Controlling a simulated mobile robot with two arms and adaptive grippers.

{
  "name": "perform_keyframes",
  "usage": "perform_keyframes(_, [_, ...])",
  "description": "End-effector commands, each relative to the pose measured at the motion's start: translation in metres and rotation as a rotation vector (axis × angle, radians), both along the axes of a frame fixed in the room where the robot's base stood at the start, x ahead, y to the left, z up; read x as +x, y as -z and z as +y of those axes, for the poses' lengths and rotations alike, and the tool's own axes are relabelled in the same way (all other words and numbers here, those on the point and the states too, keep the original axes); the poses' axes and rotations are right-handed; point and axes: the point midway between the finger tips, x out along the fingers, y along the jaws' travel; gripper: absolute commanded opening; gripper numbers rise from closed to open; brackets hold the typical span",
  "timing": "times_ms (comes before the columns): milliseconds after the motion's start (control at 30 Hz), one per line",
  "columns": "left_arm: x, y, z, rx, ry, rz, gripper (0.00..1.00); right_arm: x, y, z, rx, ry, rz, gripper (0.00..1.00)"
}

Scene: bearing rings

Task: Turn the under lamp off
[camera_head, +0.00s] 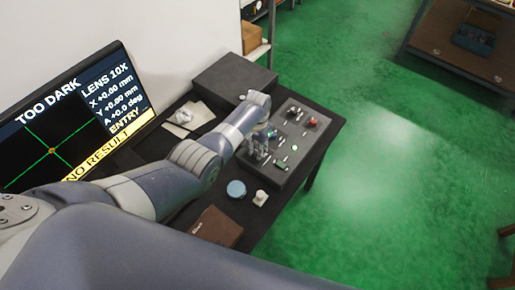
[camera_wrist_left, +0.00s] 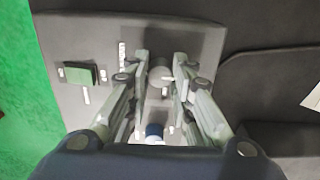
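The dark control panel (camera_head: 299,142) stands on the table's right end, with small knobs, switches, lit green marks and a red part (camera_head: 312,121). My left gripper (camera_head: 262,152) points down over the panel's left side. In the left wrist view its fingers (camera_wrist_left: 161,62) are apart, one on each side of a round grey knob (camera_wrist_left: 160,76) with a white pointer line. I cannot tell if they touch it. The labels, including any for the under lamp, are too small to read.
The screen (camera_head: 72,120) reads "TOO DARK" and "NO RESULT". A dark box (camera_head: 234,79) stands behind the panel. A blue round lid (camera_head: 236,188), a small white part (camera_head: 260,197) and a brown notebook (camera_head: 216,227) lie nearer. Green floor is open on the right.

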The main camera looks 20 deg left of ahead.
Motion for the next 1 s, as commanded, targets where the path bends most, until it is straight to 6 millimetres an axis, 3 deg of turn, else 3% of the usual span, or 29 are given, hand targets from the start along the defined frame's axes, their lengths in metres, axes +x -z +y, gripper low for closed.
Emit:
perform_keyframes(100, [0.000,0.000,0.000,0.000,0.000,0.000,0.43,0.000,0.000,-0.001,-0.001,-0.001,0.000,0.40])
perform_keyframes(567, [0.001,-0.006,0.000,-0.001,0.001,-0.002,0.43,0.001,0.000,-0.002,-0.002,-0.001,-0.001,0.40])
perform_keyframes(767, [0.001,-0.025,0.000,-0.001,0.001,-0.004,0.43,0.000,0.000,-0.001,-0.001,-0.001,0.000,0.40])
perform_keyframes(1000, [0.001,-0.061,0.000,0.000,0.001,-0.004,0.43,0.000,0.000,0.000,0.000,0.000,0.000,0.40])
